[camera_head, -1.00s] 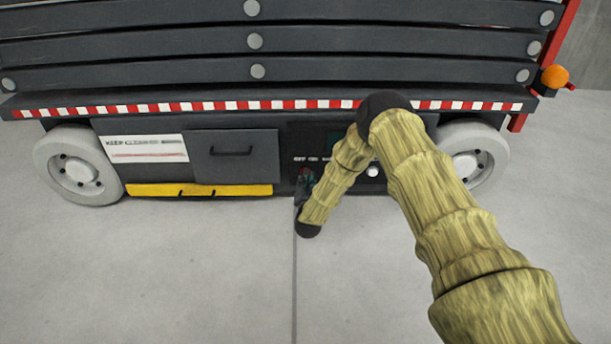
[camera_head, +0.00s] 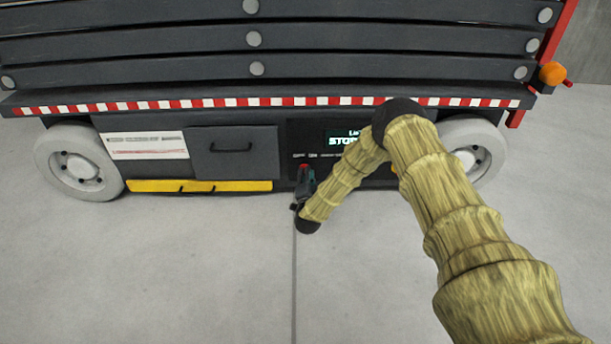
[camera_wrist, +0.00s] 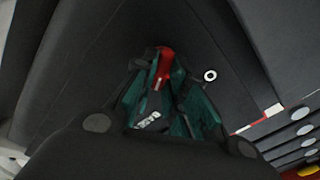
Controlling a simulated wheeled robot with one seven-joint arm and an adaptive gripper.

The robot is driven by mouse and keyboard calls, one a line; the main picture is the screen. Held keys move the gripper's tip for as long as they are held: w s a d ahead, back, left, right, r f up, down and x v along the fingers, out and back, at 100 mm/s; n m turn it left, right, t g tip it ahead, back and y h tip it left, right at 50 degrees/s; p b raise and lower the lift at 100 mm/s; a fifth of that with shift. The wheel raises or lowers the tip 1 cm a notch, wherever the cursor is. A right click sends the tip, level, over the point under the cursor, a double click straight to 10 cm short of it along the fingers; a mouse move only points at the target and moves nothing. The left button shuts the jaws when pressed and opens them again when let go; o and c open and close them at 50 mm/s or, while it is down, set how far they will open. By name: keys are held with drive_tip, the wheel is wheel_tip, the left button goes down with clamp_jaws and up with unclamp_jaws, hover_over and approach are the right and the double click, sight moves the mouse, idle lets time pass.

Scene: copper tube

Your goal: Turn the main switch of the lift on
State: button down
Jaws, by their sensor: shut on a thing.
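The lift's main switch has a red handle (camera_head: 304,168), low on the dark control panel (camera_head: 296,137) of the lift. In the wrist view the red handle (camera_wrist: 166,62) stands between the green-lined fingers of my gripper (camera_wrist: 158,85). In the head view my gripper (camera_head: 306,182) is at the panel's lower left, shut on the handle. The fingers hide part of the switch, and its exact angle is hard to read. The display (camera_head: 343,137) on the panel is lit and shows partly covered text beginning "STO".
My arm covers the right part of the panel. A drawer-like door (camera_head: 233,150) with a handle and a yellow strip (camera_head: 200,186) lie left of the panel. Wheels (camera_head: 80,165) stand at both ends. The grey floor (camera_head: 180,270) in front is clear.

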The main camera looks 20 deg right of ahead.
drive_tip(key=c, duration=1.4)
unclamp_jaws()
drive_tip(key=shift+c, duration=0.2)
drive_tip(key=v, duration=1.2)
